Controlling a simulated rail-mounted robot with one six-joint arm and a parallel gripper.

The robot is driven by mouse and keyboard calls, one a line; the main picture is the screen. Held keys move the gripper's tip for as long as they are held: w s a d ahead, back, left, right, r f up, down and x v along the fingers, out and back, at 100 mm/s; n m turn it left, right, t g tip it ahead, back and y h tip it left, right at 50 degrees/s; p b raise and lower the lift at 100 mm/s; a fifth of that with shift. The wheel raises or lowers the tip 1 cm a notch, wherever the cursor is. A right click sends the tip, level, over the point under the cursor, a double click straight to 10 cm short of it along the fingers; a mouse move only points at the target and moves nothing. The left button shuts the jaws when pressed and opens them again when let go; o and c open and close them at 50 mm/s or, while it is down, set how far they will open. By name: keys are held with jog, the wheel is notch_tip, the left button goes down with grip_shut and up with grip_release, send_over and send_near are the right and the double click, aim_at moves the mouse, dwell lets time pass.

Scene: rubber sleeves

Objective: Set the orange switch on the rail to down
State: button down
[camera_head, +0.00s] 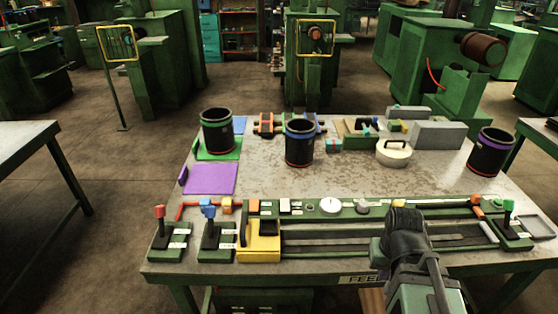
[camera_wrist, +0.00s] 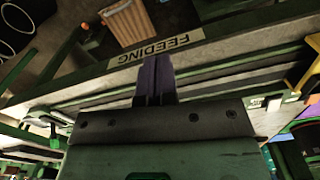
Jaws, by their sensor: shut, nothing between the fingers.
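A small orange block (camera_head: 253,206) sits at the left part of the long green rail panel (camera_head: 300,212) along the table's front. Another orange piece (camera_head: 477,202) sits near the panel's right end. I cannot tell for certain which is the switch, or which way it is set. My arm reaches over the right half of the rail, and its dark end hides part of it. My gripper (camera_wrist: 153,72) shows in the wrist view with its dark fingers together and empty, near the table edge with the FEEDING label (camera_wrist: 157,52). No orange switch is recognisable there.
Black cups (camera_head: 299,142) and a round lidded pot (camera_head: 393,152) stand farther back. The table's middle is mostly clear.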

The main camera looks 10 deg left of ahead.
jog(key=w+a+r+n+p, duration=0.2)
jog(key=w+a, duration=0.4)
jog(key=a, duration=0.3)
jog(key=w+a+r+n+p, duration=0.1)
jog(key=w+a+r+p, duration=0.15)
jog(key=w+a, duration=0.5)
notch_tip(320, 180, up, 2)
jog(key=t+p, duration=0.1)
jog(key=t, duration=0.1)
send_over(254, 205)
jog(key=shift+d+r+m+y, duration=0.2)
jog(key=shift+d+m+y, duration=0.1)
jog(key=shift+d+m, duration=0.15)
jog(key=shift+d+f, duration=0.1)
jog(key=shift+f, duration=0.05)
jog(key=w+f+b, duration=0.1)
jog(key=f+b, duration=0.8)
jog(key=w+f+b, duration=0.1)
jog(key=f+b, duration=0.3)
jog(key=shift+w+a+f+b, duration=0.3)
jog(key=shift+f+b, duration=0.05)
jog(key=shift+r, duration=0.1)
